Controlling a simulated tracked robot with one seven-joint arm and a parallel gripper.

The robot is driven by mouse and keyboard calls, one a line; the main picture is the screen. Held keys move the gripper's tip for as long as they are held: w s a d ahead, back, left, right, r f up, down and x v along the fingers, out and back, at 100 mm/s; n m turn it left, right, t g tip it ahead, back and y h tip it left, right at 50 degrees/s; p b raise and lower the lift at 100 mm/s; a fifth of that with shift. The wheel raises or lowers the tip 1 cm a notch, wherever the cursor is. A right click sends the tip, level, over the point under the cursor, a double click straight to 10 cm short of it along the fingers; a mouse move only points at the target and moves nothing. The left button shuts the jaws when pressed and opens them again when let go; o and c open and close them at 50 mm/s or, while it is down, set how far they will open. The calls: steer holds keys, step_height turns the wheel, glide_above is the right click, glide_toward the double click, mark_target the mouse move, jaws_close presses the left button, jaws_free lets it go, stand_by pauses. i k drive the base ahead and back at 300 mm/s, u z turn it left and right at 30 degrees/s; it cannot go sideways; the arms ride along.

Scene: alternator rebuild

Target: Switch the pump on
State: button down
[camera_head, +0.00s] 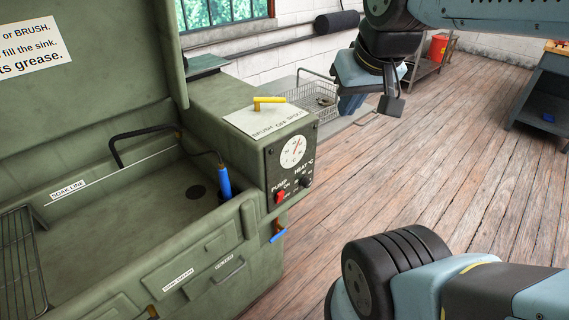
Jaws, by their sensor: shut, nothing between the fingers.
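The pump switch (280,197) is a small red rocker on the dark control panel (291,165), at the right end of the green parts washer. The words PUMP and ON are printed close to it. I cannot tell which way the rocker is tipped. My gripper (391,104) is shut and empty. In the picture it is up and to the right of the panel, clearly apart from the switch, and nothing covers the switch.
A HEAT knob (305,181) sits right of the switch, below a round gauge (293,151). A yellow lever (269,103) tops the housing. A blue-handled valve (278,236) hangs below. A wire basket (316,98) stands behind. Wooden floor (420,180) lies open to the right.

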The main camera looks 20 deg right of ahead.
mark_target(280, 196)
steer(key=u, duration=0.15)
steer(key=k, duration=1.8)
steer(key=z, duration=0.4)
steer(key=i, duration=1)
steer(key=u, duration=0.1)
